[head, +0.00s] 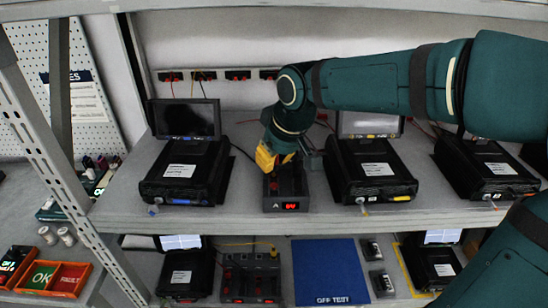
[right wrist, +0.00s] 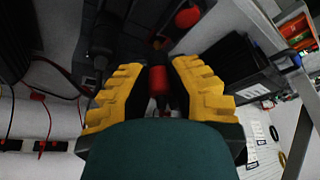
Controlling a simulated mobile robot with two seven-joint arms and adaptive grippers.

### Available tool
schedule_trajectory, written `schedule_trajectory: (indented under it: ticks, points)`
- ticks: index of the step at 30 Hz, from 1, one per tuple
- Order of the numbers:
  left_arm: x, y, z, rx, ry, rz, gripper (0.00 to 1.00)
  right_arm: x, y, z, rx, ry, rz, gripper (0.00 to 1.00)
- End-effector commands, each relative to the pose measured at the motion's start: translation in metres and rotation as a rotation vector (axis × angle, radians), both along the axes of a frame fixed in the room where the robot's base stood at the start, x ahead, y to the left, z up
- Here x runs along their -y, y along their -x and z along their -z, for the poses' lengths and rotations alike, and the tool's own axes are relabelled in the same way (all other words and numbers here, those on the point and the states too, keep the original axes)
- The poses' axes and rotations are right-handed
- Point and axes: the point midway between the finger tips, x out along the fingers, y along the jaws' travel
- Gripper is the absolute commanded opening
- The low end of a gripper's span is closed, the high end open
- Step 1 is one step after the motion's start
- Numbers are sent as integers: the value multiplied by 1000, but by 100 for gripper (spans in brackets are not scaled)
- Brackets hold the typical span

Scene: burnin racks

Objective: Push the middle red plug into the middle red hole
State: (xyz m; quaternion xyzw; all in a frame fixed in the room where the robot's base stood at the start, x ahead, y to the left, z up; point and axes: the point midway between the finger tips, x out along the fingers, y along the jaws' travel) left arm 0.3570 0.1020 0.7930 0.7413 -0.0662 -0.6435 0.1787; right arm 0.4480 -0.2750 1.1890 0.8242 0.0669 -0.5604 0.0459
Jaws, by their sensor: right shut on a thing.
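My right gripper (head: 268,160) reaches down with its yellow fingers at the back left of a dark tester block (head: 286,188) on the shelf, which has a lit red display. In the right wrist view, the yellow fingers (right wrist: 163,72) are on both sides of a red plug (right wrist: 159,82) and shut on it. A second red part (right wrist: 187,17) shows beyond the fingers; I cannot tell whether it is a plug or a hole. The middle red hole cannot be made out, and neither can how deep the plug sits. My left gripper is not in view.
Black units stand on the shelf left (head: 183,170) and right (head: 371,170) of the block, close to it. A monitor (head: 186,118) stands behind the left one. Red sockets with cables (head: 203,76) line the back wall. A blue mat (head: 330,272) lies on the lower level.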

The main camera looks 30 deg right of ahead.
Motion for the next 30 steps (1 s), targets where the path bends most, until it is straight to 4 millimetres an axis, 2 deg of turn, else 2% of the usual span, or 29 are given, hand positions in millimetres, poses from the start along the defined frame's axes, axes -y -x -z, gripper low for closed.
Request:
schedule_trajectory:
  ticks: [30]
  points:
    - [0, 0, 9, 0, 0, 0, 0, 0, 0, 11, 0, 0, -1, 0]
